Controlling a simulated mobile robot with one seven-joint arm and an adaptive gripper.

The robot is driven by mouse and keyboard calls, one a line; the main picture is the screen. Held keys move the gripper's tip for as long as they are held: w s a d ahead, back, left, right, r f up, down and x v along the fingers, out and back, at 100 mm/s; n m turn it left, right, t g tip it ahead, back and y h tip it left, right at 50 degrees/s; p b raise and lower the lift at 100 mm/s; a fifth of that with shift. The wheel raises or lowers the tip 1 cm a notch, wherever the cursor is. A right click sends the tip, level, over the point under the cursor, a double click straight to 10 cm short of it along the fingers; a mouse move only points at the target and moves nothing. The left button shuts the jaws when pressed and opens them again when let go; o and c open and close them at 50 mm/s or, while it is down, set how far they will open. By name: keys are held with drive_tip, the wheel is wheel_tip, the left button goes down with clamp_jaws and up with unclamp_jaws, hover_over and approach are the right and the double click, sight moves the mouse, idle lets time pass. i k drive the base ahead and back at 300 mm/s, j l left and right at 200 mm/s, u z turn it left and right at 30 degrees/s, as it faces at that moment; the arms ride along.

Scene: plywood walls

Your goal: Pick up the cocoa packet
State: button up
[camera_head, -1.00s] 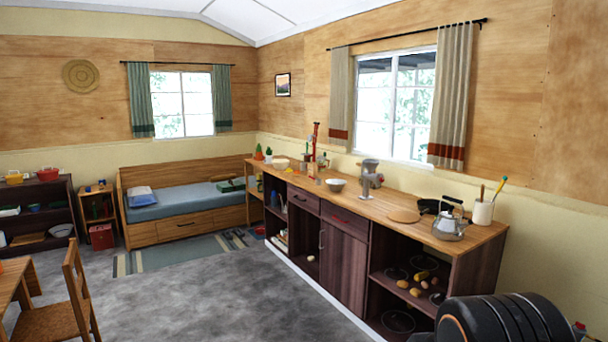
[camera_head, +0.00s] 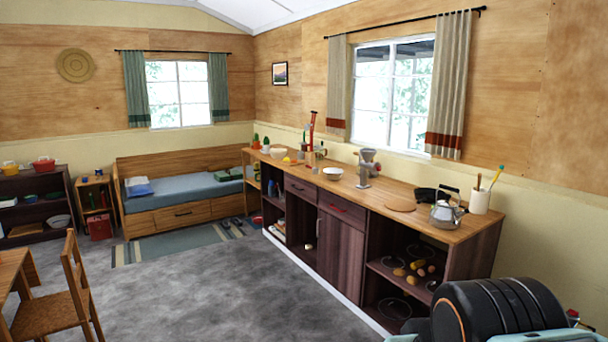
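I cannot make out a cocoa packet with certainty. Several small items stand around a tall red tool (camera_head: 311,130) at the far end of the long wooden counter (camera_head: 345,189), too small to tell apart. A dark, ribbed part of my own arm (camera_head: 500,312) fills the lower right corner. My gripper's fingers do not show.
On the counter are a white bowl (camera_head: 333,173), a grey grinder (camera_head: 365,167), a round board (camera_head: 400,204) and a kettle (camera_head: 446,209). Open shelves below hold food. A bed (camera_head: 185,188) stands at the back, a chair (camera_head: 62,298) at left. The middle floor is clear.

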sight(310, 157)
drive_tip(key=i+u, duration=0.2)
drive_tip(key=i, duration=4.5)
drive_tip(key=i+j+z, duration=0.25)
drive_tip(key=i, duration=0.25)
drive_tip(key=i+j+z, duration=0.1)
drive_tip(key=i+z, duration=0.2)
drive_tip(key=i, duration=0.2)
drive_tip(key=i+j+z, duration=0.15)
drive_tip(key=i+z, duration=0.25)
drive_tip(key=i+j+z, duration=0.15)
drive_tip(key=z, duration=0.3)
drive_tip(key=j, duration=0.1)
